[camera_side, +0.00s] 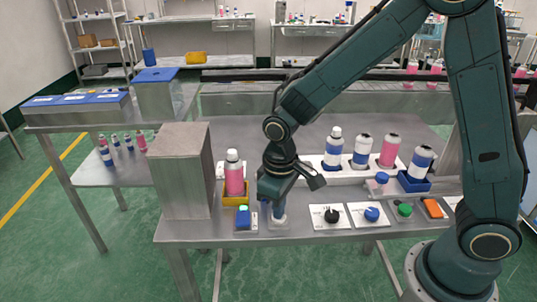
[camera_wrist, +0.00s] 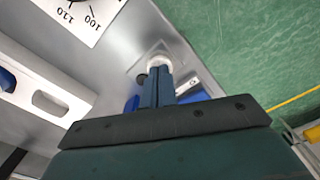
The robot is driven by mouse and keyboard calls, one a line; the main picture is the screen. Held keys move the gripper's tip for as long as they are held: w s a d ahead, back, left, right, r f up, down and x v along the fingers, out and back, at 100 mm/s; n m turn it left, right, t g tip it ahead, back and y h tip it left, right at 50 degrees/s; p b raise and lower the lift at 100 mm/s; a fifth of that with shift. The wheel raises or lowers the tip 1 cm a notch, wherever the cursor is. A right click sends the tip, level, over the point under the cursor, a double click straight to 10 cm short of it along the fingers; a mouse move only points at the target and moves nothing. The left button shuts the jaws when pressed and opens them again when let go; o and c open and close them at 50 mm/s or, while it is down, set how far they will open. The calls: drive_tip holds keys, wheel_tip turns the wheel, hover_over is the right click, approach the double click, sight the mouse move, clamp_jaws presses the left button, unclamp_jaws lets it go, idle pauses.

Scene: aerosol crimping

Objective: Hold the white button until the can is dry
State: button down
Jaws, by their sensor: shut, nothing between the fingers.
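My gripper (camera_side: 279,218) points down at the front of the metal table, its two fingers closed together with nothing between them. In the wrist view the closed fingertips (camera_wrist: 157,72) are at the near edge of the round white button (camera_wrist: 158,60), overlapping it in the picture. The button sits on a pale square plate; whether it is pressed down is not clear. A pink can with a white top (camera_side: 234,174) stands upright in a yellow holder (camera_side: 235,196), left of my gripper. I cannot tell whether it is wet or dry.
A tall metal box (camera_side: 182,170) stands left of the pink can. A small blue block (camera_side: 243,219) is left of my fingers. Dial plates with a black knob (camera_side: 331,215) and blue knob (camera_side: 371,214), and a green button (camera_side: 404,210), are right. A white rack (camera_side: 315,167) holds several cans behind.

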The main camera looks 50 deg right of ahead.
drive_tip(key=shift+r, duration=2.85)
drive_tip(key=shift+r, duration=0.1)
wheel_tip(320, 180, up, 5)
drive_tip(key=shift+f, duration=0.1)
drive_tip(key=s+d+r+m+t, duration=0.1)
drive_tip(key=s+d+r, duration=0.3)
drive_tip(key=s, duration=0.4)
drive_tip(key=s+d+r+m+t, duration=0.2)
drive_tip(key=s+d+r+t, duration=0.2)
drive_tip(key=s, duration=0.5)
drive_tip(key=shift+d+r+t, duration=0.2)
drive_tip(key=shift+d+t, duration=0.1)
drive_tip(key=shift+d, duration=0.85)
